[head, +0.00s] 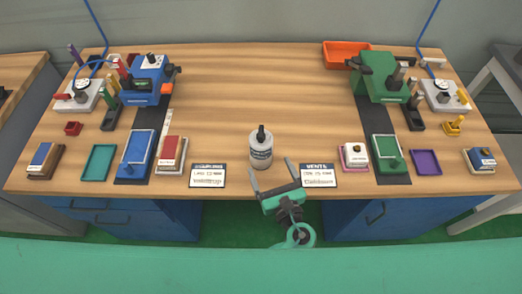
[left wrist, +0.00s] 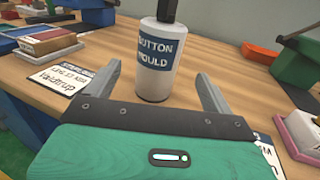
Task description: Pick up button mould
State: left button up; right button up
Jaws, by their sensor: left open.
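The button mould (head: 261,150) is a white bottle with a dark cap and a blue label, standing upright near the front middle of the wooden table. In the left wrist view the bottle (left wrist: 156,65) stands straight ahead, its label reading "BUTTON MOULD". My left gripper (head: 271,172) is green with grey fingers, open and empty, just in front of the bottle at the table's front edge. In the left wrist view its fingers (left wrist: 162,92) spread to either side of the bottle's lower part, apart from it. My right gripper is not in view.
Label cards (head: 207,176) and (head: 318,176) lie left and right of the bottle. A blue machine (head: 146,82) and a green machine (head: 383,78) stand farther back, with trays and blocks before them. The table's middle behind the bottle is clear.

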aim_at(265, 158)
pick_arm(q)
jog(key=shift+w+a, duration=0.15)
jog(key=shift+w, duration=0.15)
jog(key=shift+w+a+f+b, duration=0.15)
jog(key=shift+w+f+b, duration=0.05)
jog(key=shift+w+b, duration=0.2)
jog(key=shift+w+a+f+b, duration=0.2)
jog(key=shift+w+b, duration=0.15)
jog(key=shift+w, duration=0.15)
jog(key=shift+w+a+f+b, duration=0.2)
jog(key=shift+w+b, duration=0.1)
jog(key=shift+w, duration=0.2)
jog(key=shift+r+x, duration=0.2)
jog(key=shift+x, duration=0.9)
jog(key=c, duration=1.5)
jog(key=shift+r, duration=0.1)
jog(key=shift+c, duration=0.2)
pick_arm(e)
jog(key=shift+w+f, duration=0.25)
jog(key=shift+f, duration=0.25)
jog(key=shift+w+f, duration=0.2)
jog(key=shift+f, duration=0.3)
